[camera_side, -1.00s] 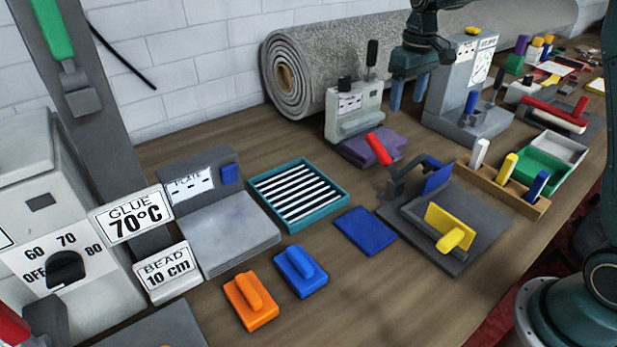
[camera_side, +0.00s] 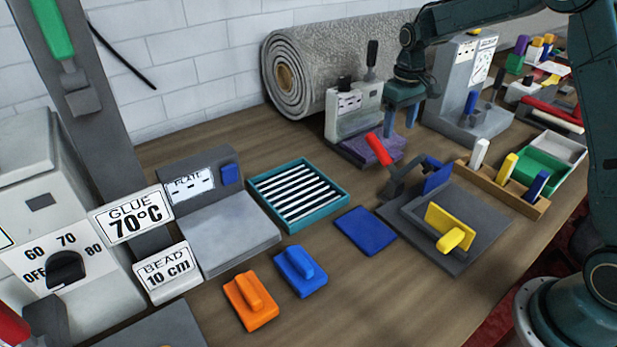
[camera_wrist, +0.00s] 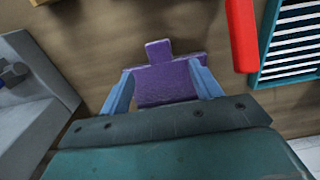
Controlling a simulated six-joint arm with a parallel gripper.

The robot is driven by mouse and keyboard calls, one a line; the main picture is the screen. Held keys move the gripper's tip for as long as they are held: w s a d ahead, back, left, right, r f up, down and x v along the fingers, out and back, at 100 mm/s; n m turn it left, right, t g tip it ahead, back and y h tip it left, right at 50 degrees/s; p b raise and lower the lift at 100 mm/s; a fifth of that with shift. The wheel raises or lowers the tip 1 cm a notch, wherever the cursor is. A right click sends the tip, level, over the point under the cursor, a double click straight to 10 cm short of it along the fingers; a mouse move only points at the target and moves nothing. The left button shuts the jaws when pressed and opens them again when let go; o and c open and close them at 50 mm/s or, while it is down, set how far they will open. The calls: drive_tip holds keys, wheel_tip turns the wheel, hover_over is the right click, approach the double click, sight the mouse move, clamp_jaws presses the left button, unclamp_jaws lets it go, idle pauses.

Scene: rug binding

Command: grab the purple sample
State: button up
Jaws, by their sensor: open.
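The purple sample (camera_side: 380,147) lies at the foot of a small grey and white device in the side view, partly behind the red handle. In the wrist view the purple sample (camera_wrist: 168,82) is a flat piece with a narrow tab at its far edge. My gripper (camera_side: 400,120) is above the sample in the side view, pointing down. In the wrist view my gripper (camera_wrist: 163,85) has its two blue fingers apart, one at each side of the sample. I cannot tell whether the fingers touch it.
A red handle (camera_side: 379,149) rises close to the sample; it shows right of my gripper in the wrist view (camera_wrist: 242,35). The grey and white device (camera_side: 352,112) stands behind. A teal striped tray (camera_side: 298,196) and a blue pad (camera_side: 366,230) lie nearer.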

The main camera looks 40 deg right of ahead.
sight(393, 152)
drive_tip(key=shift+f, duration=1.15)
drive_tip(key=shift+f, duration=0.1)
drive_tip(key=shift+w+f, duration=0.1)
drive_tip(key=shift+f, duration=2.45)
drive_tip(key=c, duration=1.1)
drive_tip(key=shift+r, duration=0.1)
